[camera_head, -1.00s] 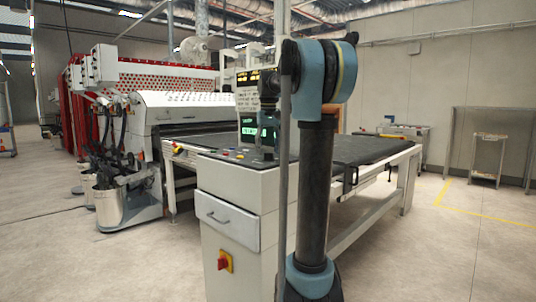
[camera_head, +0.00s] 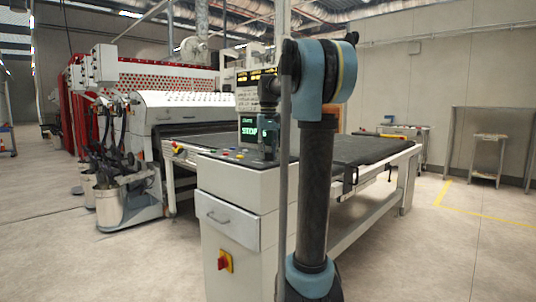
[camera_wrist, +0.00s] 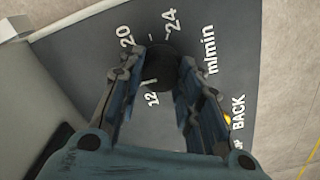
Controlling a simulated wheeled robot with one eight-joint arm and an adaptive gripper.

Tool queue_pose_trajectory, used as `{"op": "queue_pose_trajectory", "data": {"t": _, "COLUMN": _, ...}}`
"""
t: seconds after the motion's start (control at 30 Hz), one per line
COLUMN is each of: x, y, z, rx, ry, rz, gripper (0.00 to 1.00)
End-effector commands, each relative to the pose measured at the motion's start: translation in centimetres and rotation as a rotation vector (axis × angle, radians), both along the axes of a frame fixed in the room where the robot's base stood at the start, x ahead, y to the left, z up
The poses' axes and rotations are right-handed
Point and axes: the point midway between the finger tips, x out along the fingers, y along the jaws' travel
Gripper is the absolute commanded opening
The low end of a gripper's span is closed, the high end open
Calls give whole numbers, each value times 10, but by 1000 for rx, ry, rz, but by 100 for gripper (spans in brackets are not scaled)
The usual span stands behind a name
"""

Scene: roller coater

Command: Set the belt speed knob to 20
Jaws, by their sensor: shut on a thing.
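The belt speed knob (camera_wrist: 178,68) is a dark round knob on a dark grey panel in the wrist view. White marks 12, 20, 24 and "m/min" are printed around it. My gripper (camera_wrist: 168,62) has its two fingers on either side of the knob and is shut on it. The fingers cover parts of the dial, and I cannot tell which number the knob points to. In the head view my gripper (camera_head: 267,143) is low over the control console (camera_head: 237,178), and the knob is hidden there.
A screen (camera_head: 251,130) with green "STOP" text stands on the console close to my gripper. A red and yellow switch (camera_head: 225,261) is on the console front. The conveyor table (camera_head: 362,150) lies behind. A "BACK" label (camera_wrist: 238,112) is right of the knob.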

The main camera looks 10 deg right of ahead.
Motion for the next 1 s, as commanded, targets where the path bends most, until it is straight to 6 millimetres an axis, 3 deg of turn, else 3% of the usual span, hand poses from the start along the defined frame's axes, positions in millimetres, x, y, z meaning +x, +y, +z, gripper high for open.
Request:
{"op": "queue_pose_trajectory", "data": {"t": 0.37, "x": 0, "y": 0, "z": 0, "rx": -1, "ry": -1, "rz": -187, "gripper": 8}}
{"op": "queue_pose_trajectory", "data": {"t": 1.0, "x": 0, "y": 0, "z": 0, "rx": 0, "ry": -1, "rz": -769, "gripper": 8}}
